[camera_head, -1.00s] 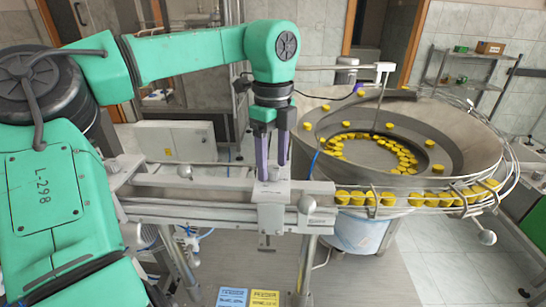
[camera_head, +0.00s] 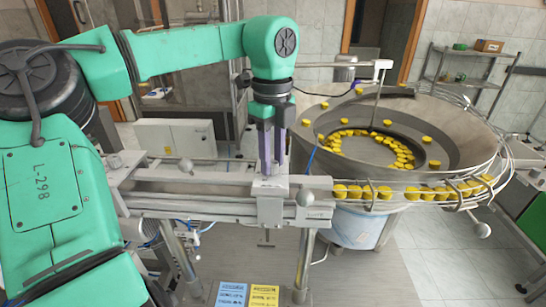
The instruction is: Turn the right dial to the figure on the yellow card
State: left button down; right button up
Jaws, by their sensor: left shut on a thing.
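My left gripper (camera_head: 272,168) points straight down onto the top of a grey block (camera_head: 271,208) on the metal rail. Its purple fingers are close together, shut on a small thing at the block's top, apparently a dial. The fingers hide it, so its scale and setting cannot be read. The yellow card (camera_head: 264,296) lies low in the view, beside a blue card (camera_head: 232,295) on its left. Both carry print too small to read. My right gripper is out of view.
A steel feeder bowl (camera_head: 460,135) with yellow caps stands at the right. A row of caps (camera_head: 428,193) lies in its outlet track. A white box (camera_head: 175,138) stands behind the rail.

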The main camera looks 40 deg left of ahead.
pick_arm(q)
jog(key=m, duration=0.3)
jog(key=shift+f+m, duration=0.1)
jog(key=shift+m, duration=0.3)
jog(key=m, duration=0.4)
jog(key=shift+m, duration=0.3)
jog(key=m, duration=0.4)
jog(key=shift+s+m, duration=0.1)
jog(key=shift+m, duration=0.2)
jog(key=m, duration=0.4)
jog(key=shift+a, duration=0.1)
jog(key=m, duration=0.9)
jog(key=shift+m, duration=0.3)
jog(key=m, duration=0.4)
jog(key=shift+f, duration=0.1)
jog(key=shift+m, duration=2.2)
